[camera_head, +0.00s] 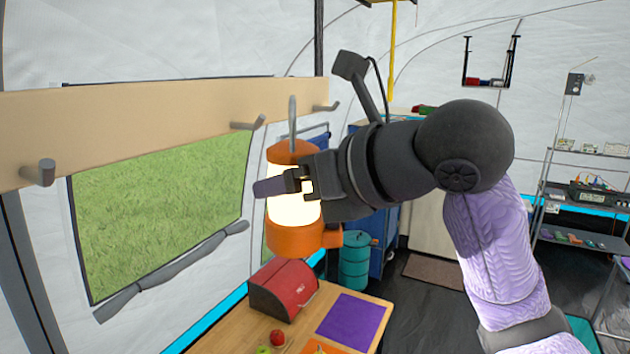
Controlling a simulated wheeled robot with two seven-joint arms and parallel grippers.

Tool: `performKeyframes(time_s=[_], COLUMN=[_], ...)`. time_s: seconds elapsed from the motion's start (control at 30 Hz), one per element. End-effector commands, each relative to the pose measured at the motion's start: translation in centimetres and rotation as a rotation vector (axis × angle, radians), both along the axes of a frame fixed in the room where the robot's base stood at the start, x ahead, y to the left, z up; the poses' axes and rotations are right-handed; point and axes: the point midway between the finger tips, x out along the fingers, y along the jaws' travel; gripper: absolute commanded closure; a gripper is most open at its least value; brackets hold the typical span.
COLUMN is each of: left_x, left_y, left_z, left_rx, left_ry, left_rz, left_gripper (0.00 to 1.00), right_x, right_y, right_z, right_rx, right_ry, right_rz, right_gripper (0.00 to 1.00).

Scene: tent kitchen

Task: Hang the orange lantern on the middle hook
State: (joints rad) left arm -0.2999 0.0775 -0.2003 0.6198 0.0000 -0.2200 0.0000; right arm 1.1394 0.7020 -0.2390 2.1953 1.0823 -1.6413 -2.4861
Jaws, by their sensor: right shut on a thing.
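The orange lantern (292,241) has a glowing pale middle and a grey hanger (292,113) standing up from its top. My right gripper (283,186) is shut around the lantern's middle and holds it upright in the air above the table. A wooden rail (120,120) bears three grey hooks: the near left hook (40,173), the middle hook (248,124) and the far hook (327,107). All three hooks look empty. In the picture the hanger stands just right of the middle hook; I cannot tell the gap in depth. My left gripper is not in view.
Below is a wooden table (235,329) with a red bread box (284,289), a purple mat (350,318) and a red apple (277,338). A teal stacked container (355,260) stands behind. A metal shelf (585,195) is at the far right.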

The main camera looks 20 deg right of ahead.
Motion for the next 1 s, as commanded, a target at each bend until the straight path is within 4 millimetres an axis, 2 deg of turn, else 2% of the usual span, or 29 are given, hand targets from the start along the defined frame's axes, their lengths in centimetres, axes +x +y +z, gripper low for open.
performKeyframes(time_s=[0.6,1.0], left_x=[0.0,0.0], left_y=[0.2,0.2], left_z=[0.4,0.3], left_rx=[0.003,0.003], left_ry=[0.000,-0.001], left_rz=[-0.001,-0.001], left_gripper=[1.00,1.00], right_x=[3.9,4.9], right_y=[3.1,3.7], right_z=[-0.4,-2.0], right_rx=[0.000,-0.001], right_ry=[-0.001,-0.003], right_rz=[0.001,-0.002], right_gripper=[1.00,1.00])
